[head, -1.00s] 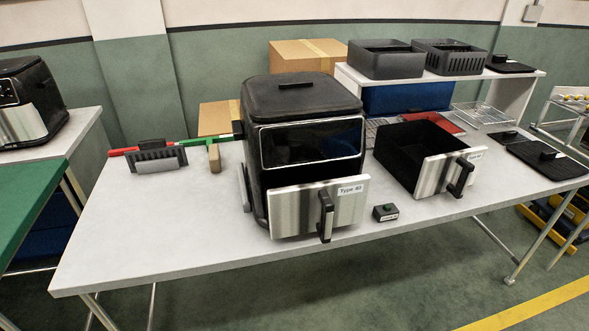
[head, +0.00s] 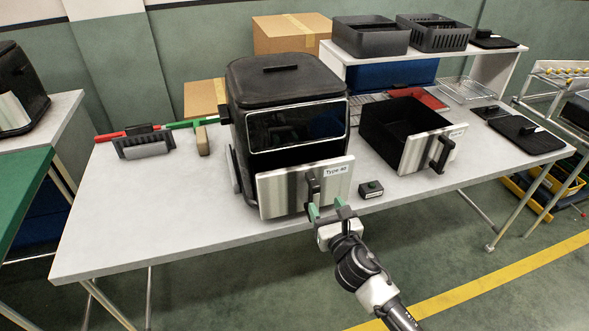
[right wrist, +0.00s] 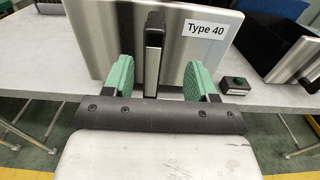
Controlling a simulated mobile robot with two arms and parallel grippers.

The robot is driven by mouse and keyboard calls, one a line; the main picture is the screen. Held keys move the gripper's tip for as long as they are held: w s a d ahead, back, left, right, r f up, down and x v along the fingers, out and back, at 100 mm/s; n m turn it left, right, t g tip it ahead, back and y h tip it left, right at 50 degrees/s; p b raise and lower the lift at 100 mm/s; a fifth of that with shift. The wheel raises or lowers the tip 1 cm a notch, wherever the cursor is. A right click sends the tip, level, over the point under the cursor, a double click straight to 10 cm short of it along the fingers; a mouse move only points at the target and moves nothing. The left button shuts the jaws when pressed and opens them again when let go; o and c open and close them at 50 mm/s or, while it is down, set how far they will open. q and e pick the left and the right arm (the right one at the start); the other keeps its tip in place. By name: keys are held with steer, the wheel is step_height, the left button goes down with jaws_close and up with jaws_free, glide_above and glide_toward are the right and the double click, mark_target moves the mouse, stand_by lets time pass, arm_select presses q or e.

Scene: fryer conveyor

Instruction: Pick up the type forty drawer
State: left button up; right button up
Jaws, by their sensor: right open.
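The type forty drawer (head: 283,191) has a brushed steel front labelled "Type 40" and a black vertical handle. It sits in the lower part of the black air fryer (head: 288,92) on the table. My right gripper (head: 328,212) is open at the drawer front, with the handle between its green fingers. In the right wrist view the handle (right wrist: 153,50) stands between the two fingers (right wrist: 155,80), with a gap on each side. The handle's lower end is partly hidden by the gripper in the head view. My left gripper is not in view.
A second drawer (head: 420,155) stands on the table to the right. A small black button box (head: 371,189) lies between them. A shelf (head: 345,58) with black baskets stands behind.

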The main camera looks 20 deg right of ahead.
mark_target(316, 198)
steer(key=w, duration=0.5)
steer(key=w+a, duration=0.1)
steer(key=w, duration=0.2)
steer(key=shift+f+p, duration=0.3)
steer(key=shift+f, duration=0.05)
steer(key=shift+s, duration=0.1)
jaws_close()
steer(key=shift+r, duration=0.15)
